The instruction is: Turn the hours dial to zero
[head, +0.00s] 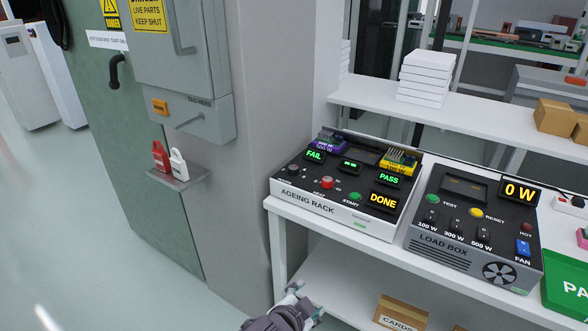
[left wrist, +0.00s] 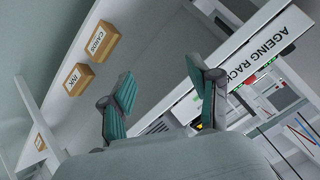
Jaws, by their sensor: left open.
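The ageing rack (head: 335,207) stands on the left end of the white bench, its sloped black panel facing me. A dark round knob (head: 293,171) sits at the panel's left; its label and setting are too small to read, so I cannot tell if it is the hours dial. A red knob (head: 327,183) sits to its right. My left gripper (head: 302,299) is low in front of the bench, below the rack and apart from it. In the left wrist view its two green-padded fingers (left wrist: 158,68) are open with nothing between them. My right gripper is not in view.
The load box (head: 440,246) stands right of the rack. The bench's front edge (head: 330,226) lies above my left gripper. A lower shelf holds a cards box (head: 401,313). A grey cabinet with padlocks (head: 178,162) stands left. The floor in front is clear.

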